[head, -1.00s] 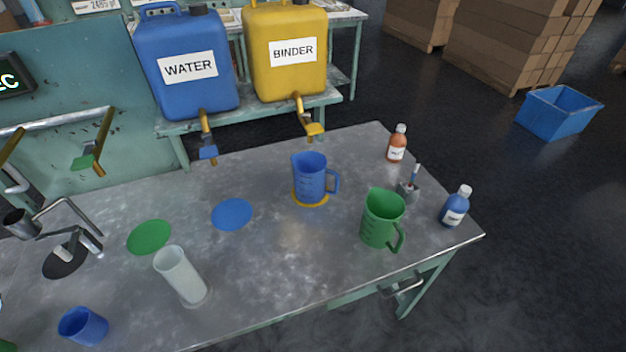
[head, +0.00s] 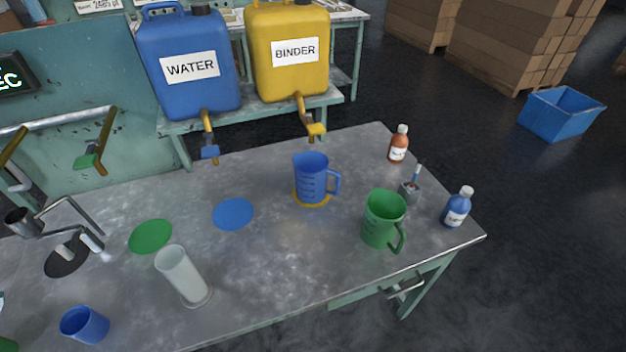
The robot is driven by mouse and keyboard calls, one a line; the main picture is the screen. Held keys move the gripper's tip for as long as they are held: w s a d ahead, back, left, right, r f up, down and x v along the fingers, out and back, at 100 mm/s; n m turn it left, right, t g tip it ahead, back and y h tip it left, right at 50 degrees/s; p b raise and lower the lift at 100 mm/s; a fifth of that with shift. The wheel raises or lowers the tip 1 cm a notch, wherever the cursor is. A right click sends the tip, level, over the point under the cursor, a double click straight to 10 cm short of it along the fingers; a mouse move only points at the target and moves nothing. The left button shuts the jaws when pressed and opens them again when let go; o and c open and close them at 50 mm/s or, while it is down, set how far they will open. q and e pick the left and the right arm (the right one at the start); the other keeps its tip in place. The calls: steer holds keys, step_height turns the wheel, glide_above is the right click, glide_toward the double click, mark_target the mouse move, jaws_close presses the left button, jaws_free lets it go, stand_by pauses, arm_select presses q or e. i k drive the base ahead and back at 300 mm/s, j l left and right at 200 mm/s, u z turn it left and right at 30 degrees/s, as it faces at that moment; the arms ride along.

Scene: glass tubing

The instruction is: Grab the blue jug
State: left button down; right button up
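The blue jug (head: 311,178) stands upright on the yellow disc (head: 312,201) on the metal table, below the yellow BINDER container. Its handle points to the right. The jug's inside is mostly hidden from this angle. Neither of my grippers shows in the head view, and nothing is touching the jug.
A green jug (head: 383,220) stands to the right and nearer. A clear cylinder (head: 183,275) and a blue cup (head: 85,325) are at the front left. Orange (head: 398,146) and blue (head: 456,208) bottles stand at the right edge. The table around the blue disc (head: 233,214) is clear.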

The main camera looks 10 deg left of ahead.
mark_target(311, 170)
steer(key=i+l+u, duration=0.25)
steer(key=l, duration=0.2)
steer(key=i+l+u, duration=0.1)
steer(key=l+u, duration=0.15)
steer(key=l, duration=0.2)
steer(key=i+l+u, duration=0.1)
steer(key=l+u, duration=0.15)
steer(key=l, duration=0.25)
steer(key=l+u, duration=0.3)
steer(key=l, duration=0.2)
